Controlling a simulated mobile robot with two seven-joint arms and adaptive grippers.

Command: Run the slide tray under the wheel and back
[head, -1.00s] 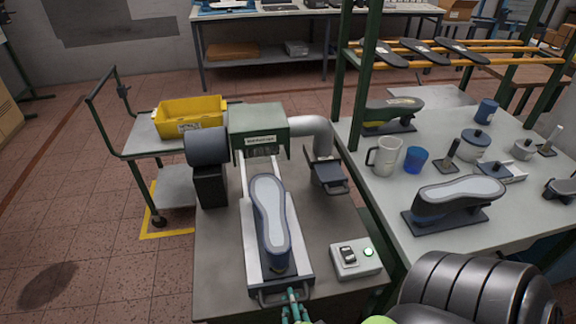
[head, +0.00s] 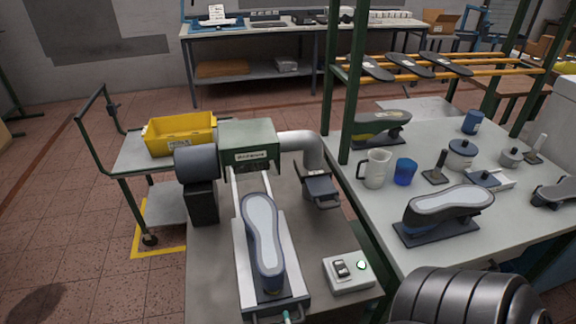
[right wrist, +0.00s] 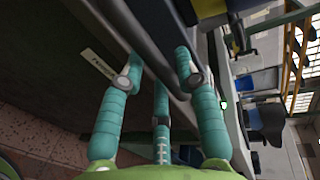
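The slide tray (head: 292,279) is a pale metal plate on the bench in the head view, below the green machine housing (head: 248,137). A grey-soled shoe last (head: 263,232) lies on it, toe toward the housing. The tray's dark front handle (head: 262,319) is at the bottom edge. The wheel is not clearly visible; the housing covers that area. My right gripper shows only a teal fingertip at the handle in the head view; in the right wrist view, its teal fingers (right wrist: 158,66) close around a dark bar, apparently the handle. My left gripper is out of view.
A dark motor cylinder (head: 196,163) stands left of the housing. The right table (head: 378,215) holds another last, a mug and cups. A yellow bin (head: 180,134) sits on a cart behind left.

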